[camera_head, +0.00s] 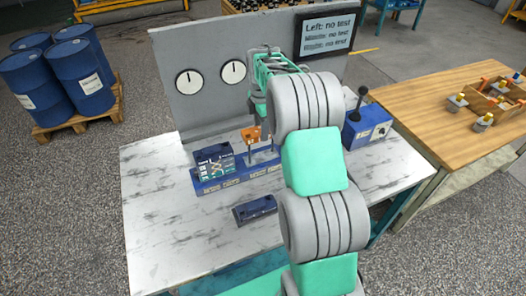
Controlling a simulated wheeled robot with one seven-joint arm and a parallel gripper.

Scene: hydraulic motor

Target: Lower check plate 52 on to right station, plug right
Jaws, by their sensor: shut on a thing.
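My gripper (257,108) hangs beside the grey wrist joint, pointing down, and is shut on a small orange-brown piece (250,134). That piece appears to be the check plate; no number is readable. It is above the blue station block (237,179), apart from its base. Upright pins (247,159) stand on the block below it. The left part of the block carries a dark plate with pale markings (213,160). The right end of the block is close to my arm. The fingertips and the plug are too small to make out.
A blue block (255,208) lies at the table's front. A blue lever box (367,128) stands right of my arm. A grey panel (205,115) with two dials rises behind. A screen (327,33) reads "no test" for left. The white table's left side (155,200) is clear.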

